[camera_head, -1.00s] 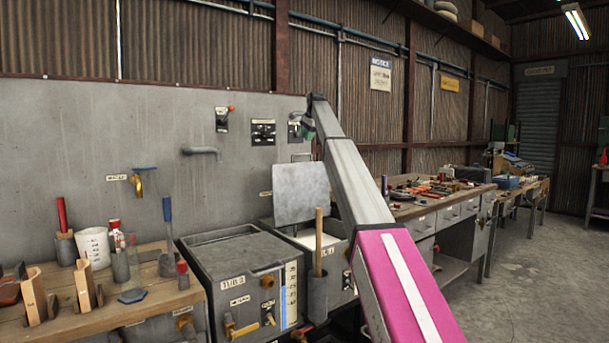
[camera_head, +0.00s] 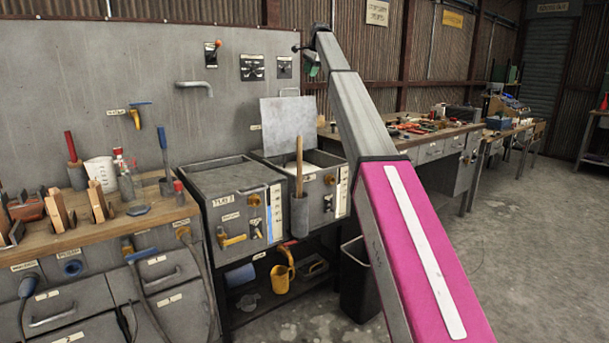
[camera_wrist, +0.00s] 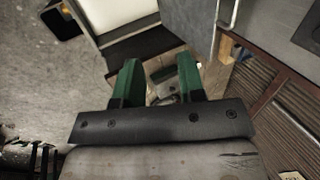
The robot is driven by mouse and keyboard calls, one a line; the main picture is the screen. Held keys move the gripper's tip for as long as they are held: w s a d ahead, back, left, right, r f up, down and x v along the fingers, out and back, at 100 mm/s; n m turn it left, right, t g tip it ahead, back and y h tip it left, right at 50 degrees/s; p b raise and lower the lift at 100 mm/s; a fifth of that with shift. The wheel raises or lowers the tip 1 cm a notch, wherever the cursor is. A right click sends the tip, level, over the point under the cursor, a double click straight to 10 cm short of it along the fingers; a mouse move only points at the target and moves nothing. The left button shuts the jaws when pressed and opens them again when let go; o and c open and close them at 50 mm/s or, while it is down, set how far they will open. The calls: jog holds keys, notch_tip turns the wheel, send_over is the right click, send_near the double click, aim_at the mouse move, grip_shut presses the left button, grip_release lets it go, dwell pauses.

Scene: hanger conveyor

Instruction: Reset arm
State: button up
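My arm stretches up and away from the lower right of the head view, with a pink link and a grey link. In the wrist view, my gripper (camera_wrist: 158,82) shows two green fingers set apart. Nothing is held between them.
Two grey tubs (camera_head: 232,178) stand below the panel, one with a raised lid (camera_head: 287,125). A wooden bench (camera_head: 120,225) with tools is at left. A cluttered workbench (camera_head: 430,145) stands behind the arm. The concrete floor (camera_head: 520,240) at right is clear.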

jog(key=s+d+f+n+g, duration=0.1)
jog(key=s+d+f+n, duration=0.15)
jog(key=s+f, duration=0.95)
jog(key=s+d+f+n+h, duration=0.1)
jog(key=s+d+f, duration=0.3)
jog(key=f, duration=1.5)
jog(key=s+d+f+n+g, duration=0.1)
jog(key=s+d+f, duration=0.2)
jog(key=s+f, duration=0.9)
jog(key=s+d+f+n+g+h, duration=0.1)
jog(key=s+d+f+n, duration=0.2)
jog(key=s+f, duration=1.1)
jog(key=s+d+f+n, duration=0.3)
jog(key=s+f, duration=1.2)
jog(key=s, duration=0.7)
jog(key=shift+s+d+f+g+h, duration=0.3)
jog(key=shift+d+g+h, duration=0.1)
jog(key=shift+d, duration=0.25)
jog(key=shift+a, duration=0.1)
